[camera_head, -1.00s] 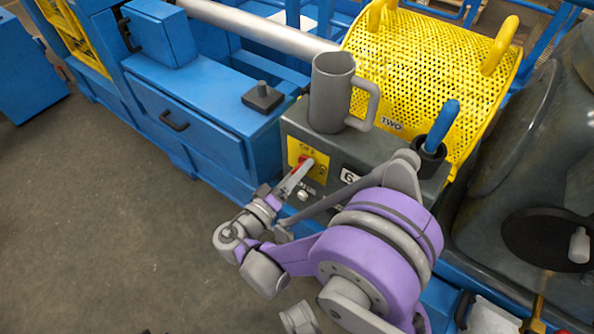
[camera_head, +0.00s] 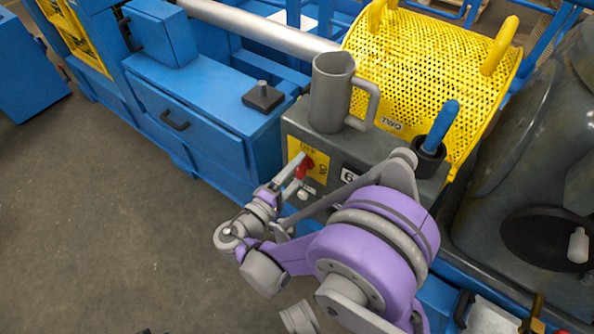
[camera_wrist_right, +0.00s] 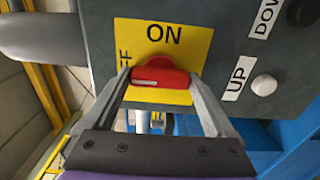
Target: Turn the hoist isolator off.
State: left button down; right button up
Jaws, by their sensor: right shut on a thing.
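The hoist isolator is a red handle (camera_head: 305,168) on a yellow plate (camera_head: 320,161) on the grey control box. My right gripper (camera_head: 298,172) reaches it from the front left. In the right wrist view the red handle (camera_wrist_right: 160,77) lies crosswise between the two fingertips of my right gripper (camera_wrist_right: 160,80), which are shut on it. The yellow plate there (camera_wrist_right: 185,40) reads ON above the handle. OFF is at the left, partly hidden by a finger. Which marking the handle points to, I cannot tell for sure. My left gripper is out of view.
A grey mug (camera_head: 331,92) stands on top of the control box (camera_head: 297,122), near a blue-handled lever (camera_head: 441,127). A yellow perforated guard (camera_head: 430,60) is behind.

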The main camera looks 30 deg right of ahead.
dwell(0.3)
jog(key=o, duration=1.1)
jog(key=shift+c, duration=0.2)
jog(key=p+v, duration=0.1)
jog(key=v, duration=0.9)
jog(key=shift+s+a, duration=0.2)
jog(key=shift+a, duration=0.15)
